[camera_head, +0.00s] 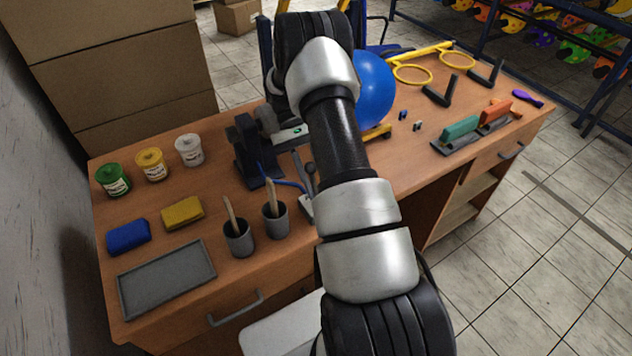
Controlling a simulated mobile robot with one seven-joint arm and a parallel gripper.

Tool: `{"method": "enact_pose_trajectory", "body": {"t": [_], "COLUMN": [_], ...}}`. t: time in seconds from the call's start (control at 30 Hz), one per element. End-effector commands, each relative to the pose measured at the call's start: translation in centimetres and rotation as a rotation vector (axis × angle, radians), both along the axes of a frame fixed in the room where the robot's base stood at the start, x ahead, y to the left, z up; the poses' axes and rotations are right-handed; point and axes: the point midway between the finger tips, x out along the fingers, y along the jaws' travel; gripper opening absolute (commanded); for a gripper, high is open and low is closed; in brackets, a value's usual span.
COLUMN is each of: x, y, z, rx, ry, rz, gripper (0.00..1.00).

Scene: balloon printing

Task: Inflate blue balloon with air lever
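The blue balloon (376,88) is round and full-looking, behind my arm near the back of the wooden table; its left side is hidden. A small grey lever with a rounded knob (309,172), likely the air lever, stands on the table left of my forearm, close to it. A blue hose (285,184) runs from a black device (250,150) toward the lever. My arm reaches up over the table and bends down near the black device.
The wooden table (420,170) holds paint jars (152,164), sponges (182,213), a grey tray (165,277) and two cups with brushes (239,238) at left. Yellow rings (412,74), black angled pieces (441,92) and green and orange tools (462,130) lie at right. Boxes (120,70) stand behind.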

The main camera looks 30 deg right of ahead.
Motion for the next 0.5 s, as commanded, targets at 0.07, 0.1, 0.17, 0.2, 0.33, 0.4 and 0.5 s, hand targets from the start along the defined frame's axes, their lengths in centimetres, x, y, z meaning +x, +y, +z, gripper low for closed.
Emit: {"method": "enact_pose_trajectory", "body": {"t": [0.07, 0.1, 0.17, 0.2, 0.33, 0.4, 0.5], "x": [0.0, -0.01, -0.01, -0.02, -0.03, 0.0, 0.49], "y": [0.0, 0.0, 0.0, -0.01, -0.01, -0.01, -0.04], "z": [0.0, 0.01, 0.0, 0.0, -0.01, 0.0, 0.24], "rx": [0.0, 0.0, 0.0, 0.0, 0.0, 0.0, 0.0], "ry": [0.0, 0.0, 0.0, 0.0, 0.0, 0.0, -0.002], "rz": [0.0, 0.0, 0.0, 0.0, 0.0, 0.0, 0.0], "gripper": [0.33, 0.39, 0.43, 0.43, 0.43, 0.43, 0.43]}}
